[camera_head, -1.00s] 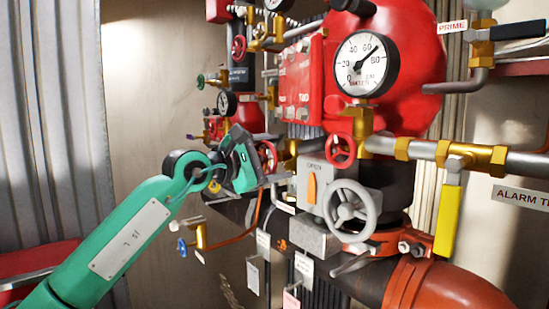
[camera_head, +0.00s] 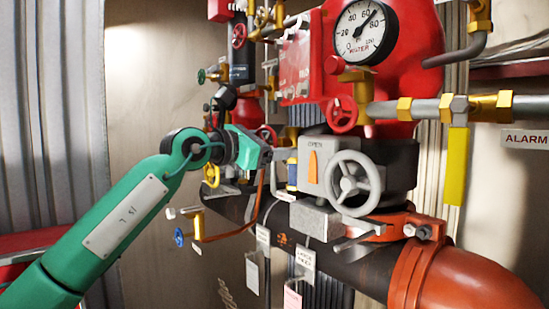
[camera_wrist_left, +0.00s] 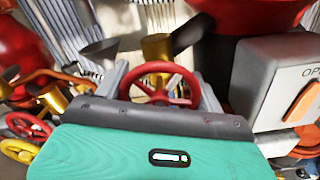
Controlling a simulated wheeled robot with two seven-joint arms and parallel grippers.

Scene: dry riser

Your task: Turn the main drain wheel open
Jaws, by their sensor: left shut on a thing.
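A red handwheel (camera_head: 266,131) sits on the pipework left of the grey box marked OPEN; my left gripper partly hides it in the head view. In the left wrist view the same red wheel (camera_wrist_left: 158,70) stands between the two grey fingers of my left gripper (camera_wrist_left: 163,88). The gripper is shut on its rim. In the head view my left gripper (camera_head: 268,148) points right, close against the wheel. No label naming the main drain is readable. My right gripper is not in view.
A large grey handwheel (camera_head: 354,183) on the OPEN box (camera_head: 315,165) stands right of my gripper. A yellow handle (camera_head: 211,175) and blue-handled valve (camera_head: 180,237) lie near my arm. Corrugated wall (camera_head: 45,120) lies left.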

